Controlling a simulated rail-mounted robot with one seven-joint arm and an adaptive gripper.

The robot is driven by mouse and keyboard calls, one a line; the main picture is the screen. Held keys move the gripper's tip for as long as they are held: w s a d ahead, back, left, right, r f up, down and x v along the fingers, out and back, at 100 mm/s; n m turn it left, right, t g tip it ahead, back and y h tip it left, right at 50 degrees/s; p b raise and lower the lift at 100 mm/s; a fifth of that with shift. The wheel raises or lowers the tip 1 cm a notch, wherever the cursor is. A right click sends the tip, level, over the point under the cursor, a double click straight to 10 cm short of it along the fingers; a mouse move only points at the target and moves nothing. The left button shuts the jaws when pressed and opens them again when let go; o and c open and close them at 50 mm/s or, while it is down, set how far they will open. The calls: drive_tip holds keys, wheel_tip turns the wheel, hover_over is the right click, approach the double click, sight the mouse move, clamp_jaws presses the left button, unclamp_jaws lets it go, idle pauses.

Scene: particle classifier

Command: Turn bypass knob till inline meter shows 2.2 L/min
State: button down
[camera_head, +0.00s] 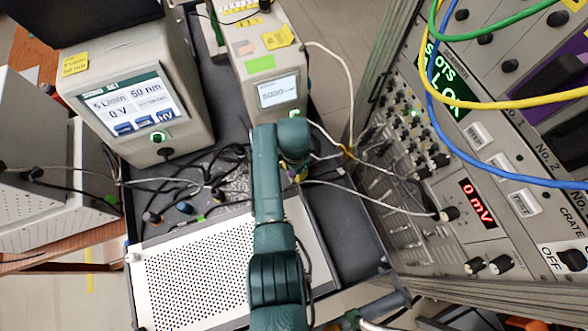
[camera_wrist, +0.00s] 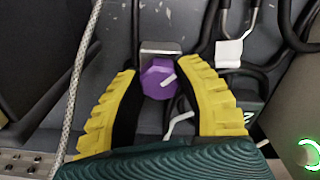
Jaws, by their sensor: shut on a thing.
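A purple knob (camera_wrist: 159,79) with a white pointer mark sits between the yellow fingers of my gripper (camera_wrist: 168,85) in the wrist view. Its mark points to the upper right. A small metal bracket is just behind it. My gripper is shut on the knob. In the head view my gripper (camera_head: 298,174) is low over the dark cart top, and my arm hides the knob. A dark block with a partly seen green character (camera_wrist: 247,117) lies right of the fingers; I cannot tell whether it is the inline meter. No 2.2 reading is legible.
The left instrument screen (camera_head: 133,102) reads 5 L/min, 50 nm and 0 V. A smaller unit with a lit display (camera_head: 278,91) stands behind my arm. Cables and tubes cross the cart. A perforated white panel (camera_head: 190,280) lies in front. A rack (camera_head: 490,150) stands right.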

drive_tip(key=shift+f, duration=0.1)
drive_tip(key=c, duration=0.6)
unclamp_jaws()
wheel_tip(320, 180, up, 12)
